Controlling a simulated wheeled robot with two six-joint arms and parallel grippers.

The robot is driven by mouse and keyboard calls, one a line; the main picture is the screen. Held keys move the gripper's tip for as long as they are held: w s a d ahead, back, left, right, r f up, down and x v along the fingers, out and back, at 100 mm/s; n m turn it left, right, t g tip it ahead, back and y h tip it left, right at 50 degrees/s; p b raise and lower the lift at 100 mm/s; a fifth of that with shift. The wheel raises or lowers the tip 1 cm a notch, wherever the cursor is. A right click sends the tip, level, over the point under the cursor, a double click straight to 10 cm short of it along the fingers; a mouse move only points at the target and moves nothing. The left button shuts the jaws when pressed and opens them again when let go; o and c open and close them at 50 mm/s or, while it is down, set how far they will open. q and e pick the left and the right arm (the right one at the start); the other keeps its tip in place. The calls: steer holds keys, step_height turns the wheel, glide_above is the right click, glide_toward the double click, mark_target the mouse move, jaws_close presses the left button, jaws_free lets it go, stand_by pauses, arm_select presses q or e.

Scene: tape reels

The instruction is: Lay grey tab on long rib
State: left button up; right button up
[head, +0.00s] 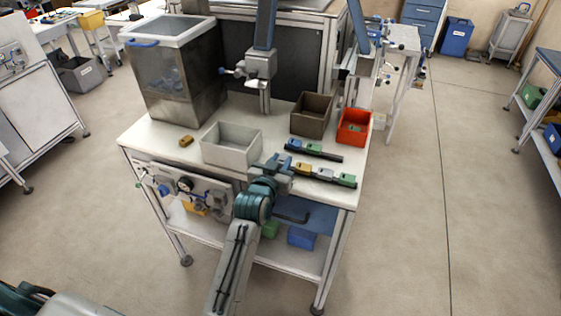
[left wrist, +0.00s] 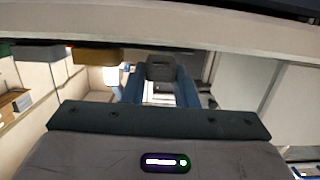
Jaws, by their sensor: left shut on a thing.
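My left gripper (head: 279,163) is over the front part of the white table, beside the left end of the front rib. In the left wrist view its two blue fingers (left wrist: 160,85) are shut on a grey tab (left wrist: 160,68). The front rib (head: 334,177) looks the longer of two dark ribs and carries yellow, grey and green tabs. Its left end is partly hidden by the gripper. The rear rib (head: 331,156) carries a blue and a green tab toward its left end. Whether the held tab touches a rib cannot be told. My right gripper is not in view.
A yellow-brown piece (head: 186,141) lies left of the pale bin. A large clear-sided container (head: 172,75) stands at the back left.

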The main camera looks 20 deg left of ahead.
arm_select(q)
steer(key=shift+f, duration=0.5)
steer(key=o, duration=1.1)
